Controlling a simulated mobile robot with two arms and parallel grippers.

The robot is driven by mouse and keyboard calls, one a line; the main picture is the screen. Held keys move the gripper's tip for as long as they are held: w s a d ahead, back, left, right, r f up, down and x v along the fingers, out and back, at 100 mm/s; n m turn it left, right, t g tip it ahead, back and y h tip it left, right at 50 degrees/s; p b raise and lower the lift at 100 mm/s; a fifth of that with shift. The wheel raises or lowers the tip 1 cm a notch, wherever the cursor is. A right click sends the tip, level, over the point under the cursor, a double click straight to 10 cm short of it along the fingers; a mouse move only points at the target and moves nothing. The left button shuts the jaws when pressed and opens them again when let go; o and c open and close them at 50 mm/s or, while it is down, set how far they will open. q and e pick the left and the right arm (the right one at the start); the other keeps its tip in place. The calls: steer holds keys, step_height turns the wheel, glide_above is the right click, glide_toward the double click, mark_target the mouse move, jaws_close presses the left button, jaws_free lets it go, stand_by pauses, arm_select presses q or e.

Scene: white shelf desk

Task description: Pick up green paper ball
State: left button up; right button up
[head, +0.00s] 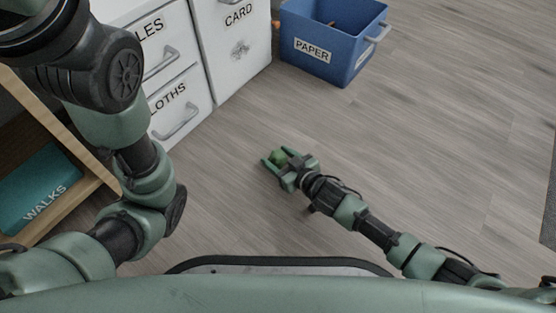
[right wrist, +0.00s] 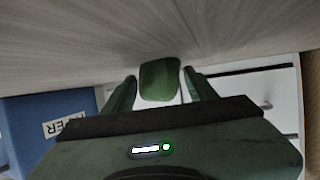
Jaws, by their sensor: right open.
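The green paper ball (head: 278,157) lies on the wood floor in the head view. In the right wrist view the green ball (right wrist: 159,80) sits between the fingertips, slightly beyond them. My right gripper (head: 273,161) is open, with a finger on each side of the ball; its fingers also show in the right wrist view (right wrist: 159,89). Small gaps show between the ball and the fingers there. My left arm comes in at the left of the head view, but its gripper is out of the picture.
A blue bin labelled PAPER (head: 359,62) stands on the floor at the top. White cabinets with drawers (head: 172,98) and a CARD door (head: 236,50) stand left of it. A wooden shelf with a teal WALKS item (head: 40,190) is at the left. The floor (head: 450,130) at right is clear.

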jaws_close()
